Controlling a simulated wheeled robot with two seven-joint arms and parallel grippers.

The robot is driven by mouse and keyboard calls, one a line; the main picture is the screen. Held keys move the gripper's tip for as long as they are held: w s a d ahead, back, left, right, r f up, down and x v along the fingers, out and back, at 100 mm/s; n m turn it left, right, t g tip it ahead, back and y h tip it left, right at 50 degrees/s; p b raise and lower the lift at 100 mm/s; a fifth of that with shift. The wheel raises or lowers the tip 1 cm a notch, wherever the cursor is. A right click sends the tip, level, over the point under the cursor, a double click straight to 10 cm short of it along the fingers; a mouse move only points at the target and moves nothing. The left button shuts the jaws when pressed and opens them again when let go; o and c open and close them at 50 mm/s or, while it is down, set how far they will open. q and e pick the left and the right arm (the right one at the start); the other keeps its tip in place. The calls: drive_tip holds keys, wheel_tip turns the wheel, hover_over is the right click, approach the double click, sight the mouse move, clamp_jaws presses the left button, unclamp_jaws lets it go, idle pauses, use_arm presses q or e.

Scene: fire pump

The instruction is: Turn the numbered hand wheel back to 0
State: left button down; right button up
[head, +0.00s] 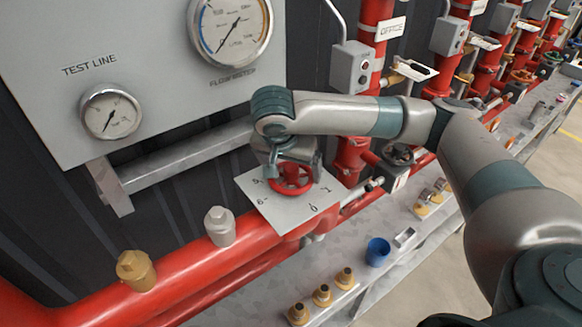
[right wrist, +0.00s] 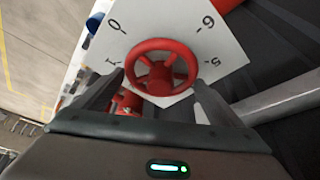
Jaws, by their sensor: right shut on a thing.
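The red hand wheel (head: 291,180) sits on a pale square plate (head: 262,205) with black numbers around its edge. In the right wrist view the wheel (right wrist: 160,67) fills the middle. The plate (right wrist: 228,52) there shows 0 at upper left, 6 at upper right, 5 at lower right and another mark at lower left. My right gripper (head: 288,165) comes down over the wheel from above. In the wrist view its fingers (right wrist: 160,85) stand on both sides of the rim, shut on it. I cannot make out a pointer on the wheel. My left gripper is not in view.
A grey panel with two gauges (head: 232,28) (head: 111,112) stands behind, above a metal bracket (head: 190,155). A thick red pipe (head: 190,265) with a grey cap (head: 219,226) and a brass cap (head: 135,270) runs below. A blue cup (head: 377,251) and brass fittings (head: 322,294) stand lower right.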

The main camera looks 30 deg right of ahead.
drive_tip(key=shift+r+m+p, duration=0.25)
drive_tip(key=shift+m+p, duration=0.45)
drive_tip(key=shift+p, duration=0.6)
drive_tip(key=m+g+h+p, duration=0.1)
drive_tip(key=m+p, duration=0.2)
drive_tip(key=p, duration=0.3)
drive_tip(key=shift+m+g, duration=0.4)
drive_tip(key=shift+w+m, duration=0.1)
drive_tip(key=shift+m, duration=0.5)
drive_tip(key=shift+f+m+g, duration=0.2)
drive_tip(key=shift+m+g, duration=0.3)
drive_tip(key=shift+m, duration=0.3)
drive_tip(key=o, duration=0.9)
drive_tip(key=shift+n, duration=0.3)
